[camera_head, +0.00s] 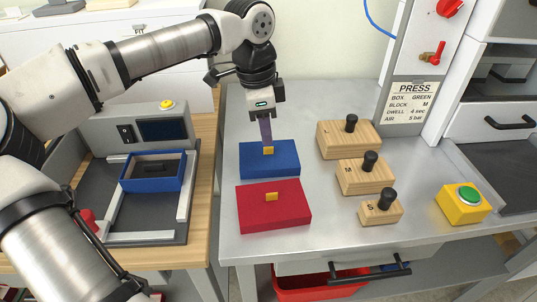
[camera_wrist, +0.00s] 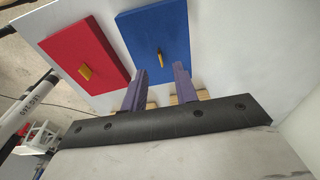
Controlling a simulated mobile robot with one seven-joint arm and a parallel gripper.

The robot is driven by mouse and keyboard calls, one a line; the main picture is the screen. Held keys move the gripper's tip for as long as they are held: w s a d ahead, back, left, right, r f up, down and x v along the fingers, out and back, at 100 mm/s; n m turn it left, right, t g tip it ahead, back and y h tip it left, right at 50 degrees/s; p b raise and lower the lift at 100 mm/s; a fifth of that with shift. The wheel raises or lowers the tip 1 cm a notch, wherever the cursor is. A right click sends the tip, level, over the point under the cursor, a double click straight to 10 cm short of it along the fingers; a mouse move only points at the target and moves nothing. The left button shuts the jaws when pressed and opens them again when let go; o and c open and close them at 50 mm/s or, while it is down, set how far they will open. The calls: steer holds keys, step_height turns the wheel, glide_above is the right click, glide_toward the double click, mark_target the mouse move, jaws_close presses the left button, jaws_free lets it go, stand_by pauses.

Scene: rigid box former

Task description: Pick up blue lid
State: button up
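The blue lid (camera_head: 258,166) is a flat blue block with a small yellow tab (camera_head: 268,150) on top, lying on the grey metal table. My gripper (camera_head: 267,143) points down right above it, its purple fingertips near the tab. In the wrist view the blue lid (camera_wrist: 172,30) is at the top, with its tab (camera_wrist: 160,55) just beyond the gap between my spread fingers (camera_wrist: 160,70). The fingers are apart and nothing is held between them; I cannot tell whether they reach down beside the tab.
A red lid (camera_head: 260,210) with a yellow tab lies in front of the blue one. Wooden blocks (camera_head: 345,140) with black knobs stand to the right, near a green button (camera_head: 467,195). An open blue box (camera_head: 150,184) sits in the fixture at left. A press sign (camera_head: 408,100) hangs behind.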

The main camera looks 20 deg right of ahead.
mark_target(268, 155)
steer(key=shift+d+f+p, duration=0.15)
steer(key=shift+f+p, duration=0.05)
steer(key=shift+f, duration=0.95)
steer(key=shift+d+f+p, duration=0.1)
steer(key=shift+f+p, duration=0.05)
steer(key=shift+f, duration=1)
jaws_close()
